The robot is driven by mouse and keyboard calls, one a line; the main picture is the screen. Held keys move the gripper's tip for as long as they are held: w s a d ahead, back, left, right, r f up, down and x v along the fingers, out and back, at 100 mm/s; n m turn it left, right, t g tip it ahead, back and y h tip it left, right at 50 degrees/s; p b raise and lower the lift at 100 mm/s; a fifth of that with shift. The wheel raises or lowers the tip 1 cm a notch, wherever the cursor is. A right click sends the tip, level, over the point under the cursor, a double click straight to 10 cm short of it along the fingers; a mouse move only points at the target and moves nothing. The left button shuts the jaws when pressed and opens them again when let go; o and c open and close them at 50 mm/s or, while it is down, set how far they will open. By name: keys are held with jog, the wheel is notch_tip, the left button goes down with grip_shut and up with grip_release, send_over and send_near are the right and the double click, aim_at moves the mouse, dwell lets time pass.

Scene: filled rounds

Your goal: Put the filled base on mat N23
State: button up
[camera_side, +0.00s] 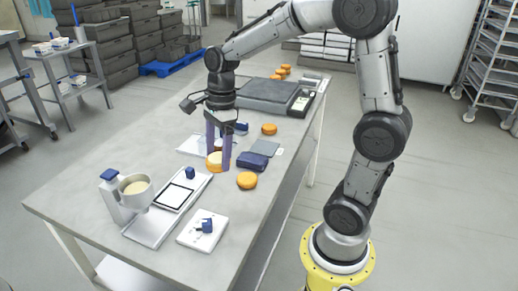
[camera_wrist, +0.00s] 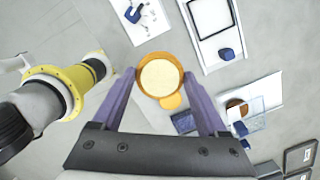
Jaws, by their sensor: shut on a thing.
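My gripper (camera_side: 218,162) has two purple fingers pointing down over the table. It is shut on the filled base (camera_wrist: 160,77), an orange round cup with a pale cream top, which sits level between the fingertips (camera_wrist: 161,80). In the side view the filled base (camera_side: 213,162) is partly hidden by a finger, and I cannot tell how far it is above the table. I can read no label N23. A black-outlined square (camera_side: 174,196) lies on the white dispenser plate (camera_side: 150,228); it also shows in the wrist view (camera_wrist: 211,18).
A dispenser cup (camera_side: 135,188) stands front left. A white plate with a blue part (camera_side: 203,228) lies near it. A dark blue box (camera_side: 252,161) and orange rounds (camera_side: 247,180) (camera_side: 269,129) lie to the right. A grey scale (camera_side: 268,95) stands behind. The left table area is bare.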

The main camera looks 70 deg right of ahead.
jog(key=s+d+m+t+h, duration=0.1)
jog(key=s+d+m, duration=0.45)
jog(key=d, duration=0.45)
jog(key=s+d+m, duration=0.5)
jog(key=d+m, duration=0.1)
jog(key=d, duration=0.4)
send_over(263, 147)
jog(key=s, duration=0.1)
jog(key=f, duration=0.9)
jog(key=shift+s+a+f, duration=0.1)
jog(key=shift+a+f, duration=0.1)
jog(key=shift+f, duration=0.2)
jog(key=shift+w+d+f, duration=0.25)
jog(key=shift+f, duration=1.55)
